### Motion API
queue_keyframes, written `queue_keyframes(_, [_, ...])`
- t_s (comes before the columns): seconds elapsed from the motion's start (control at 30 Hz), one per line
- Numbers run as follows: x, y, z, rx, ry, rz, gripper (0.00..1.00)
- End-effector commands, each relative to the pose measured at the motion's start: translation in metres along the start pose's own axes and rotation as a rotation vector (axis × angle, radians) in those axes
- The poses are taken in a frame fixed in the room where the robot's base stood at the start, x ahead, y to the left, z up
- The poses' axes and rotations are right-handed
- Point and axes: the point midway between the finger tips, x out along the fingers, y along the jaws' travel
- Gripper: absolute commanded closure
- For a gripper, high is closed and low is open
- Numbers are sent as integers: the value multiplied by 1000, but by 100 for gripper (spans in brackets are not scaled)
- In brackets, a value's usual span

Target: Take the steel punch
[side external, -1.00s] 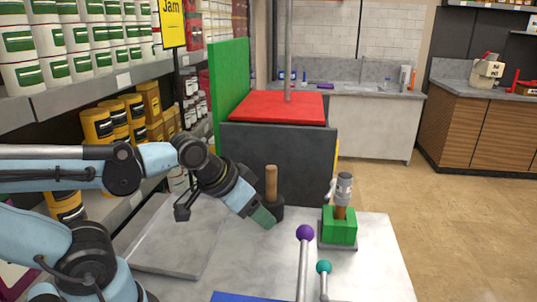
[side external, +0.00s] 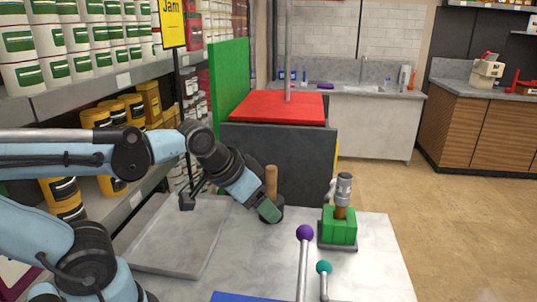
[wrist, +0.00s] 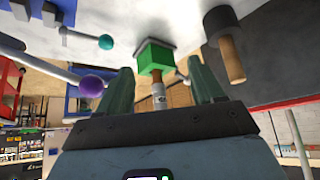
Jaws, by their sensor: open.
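The item that looks like the steel punch (side external: 344,188) stands upright, a grey metal cylinder with a brown lower part, in a green block (side external: 340,227) on a dark base at the right of the table. In the wrist view the punch (wrist: 158,96) and green block (wrist: 154,57) show in line with the gap between my fingers. My gripper (side external: 268,211) is open and left of the green block, apart from it in the side view. In the wrist view my gripper (wrist: 159,65) has its two green fingers spread on either side of the punch's line.
A wooden handle (side external: 271,182) rises from a black round head (side external: 272,214) close behind my gripper. Rods with a purple ball (side external: 305,233) and a teal ball (side external: 324,267) stand in front. A dark box with a red top (side external: 290,107) stands behind. A grey slab (side external: 175,262) lies left.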

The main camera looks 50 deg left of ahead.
Motion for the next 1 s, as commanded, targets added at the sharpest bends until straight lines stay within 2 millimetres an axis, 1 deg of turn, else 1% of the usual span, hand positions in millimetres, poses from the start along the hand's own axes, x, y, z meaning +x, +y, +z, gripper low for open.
queue_keyframes(0.03, [-4, 1, -13, 14, -17, 2, 33])
queue_keyframes(0.23, [-18, 4, -72, 96, -113, 14, 33])
queue_keyframes(0.37, [-22, 6, -109, 151, -178, 26, 33])
queue_keyframes(0.5, [-21, 10, -144, 212, -246, 42, 33])
queue_keyframes(0.7, [-13, 15, -186, 295, -344, 69, 33])
queue_keyframes(0.8, [-6, 18, -203, 337, -393, 85, 33])
queue_keyframes(0.9, [3, 22, -216, 379, -440, 103, 33])
queue_keyframes(1.0, [12, 25, -225, 420, -487, 122, 33])
